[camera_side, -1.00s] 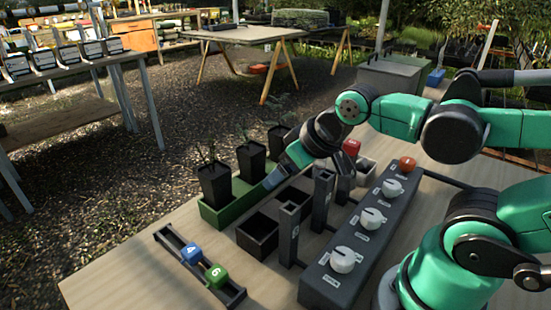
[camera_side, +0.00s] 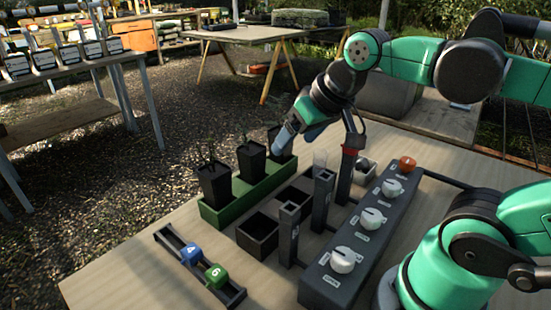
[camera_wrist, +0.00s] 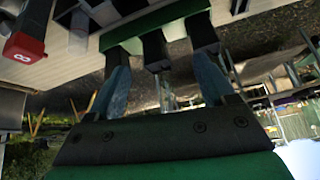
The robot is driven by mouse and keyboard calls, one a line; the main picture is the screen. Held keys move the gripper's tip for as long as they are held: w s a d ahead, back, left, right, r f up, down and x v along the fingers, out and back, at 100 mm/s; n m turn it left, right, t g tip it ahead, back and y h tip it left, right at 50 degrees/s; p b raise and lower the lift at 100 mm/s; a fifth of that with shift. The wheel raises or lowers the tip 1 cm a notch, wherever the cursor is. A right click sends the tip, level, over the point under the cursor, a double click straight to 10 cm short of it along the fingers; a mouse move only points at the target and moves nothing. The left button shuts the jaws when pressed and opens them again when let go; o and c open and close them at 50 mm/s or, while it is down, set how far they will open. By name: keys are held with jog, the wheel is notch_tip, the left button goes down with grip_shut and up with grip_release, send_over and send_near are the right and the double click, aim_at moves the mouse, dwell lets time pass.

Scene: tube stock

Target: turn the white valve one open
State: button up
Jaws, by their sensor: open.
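Three white valve knobs stand in a row on the dark panel (camera_side: 325,281): a front knob (camera_side: 342,261), a middle knob (camera_side: 372,219) and a back knob (camera_side: 392,188). Their labels are too small to read, so I cannot tell which is valve one. My gripper (camera_side: 297,138) is open and empty, left of and behind the knobs, above the back plant pot. In the wrist view its two blue fingers (camera_wrist: 163,85) are spread apart with nothing between them. No knob shows clearly there.
An orange-red button (camera_side: 407,163) sits at the panel's back end. A green tray (camera_side: 217,220) holds potted plants.

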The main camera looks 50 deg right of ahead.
jog(key=s+d+m+g+h, duration=0.1)
jog(key=s+d+m+g, duration=0.35)
jog(key=d+m, duration=0.6)
jog(key=m+g+y, duration=0.2)
jog(key=m, duration=1)
send_over(394, 184)
notch_tip(394, 184, down, 4)
jog(key=shift+f, duration=3.25)
grip_shut()
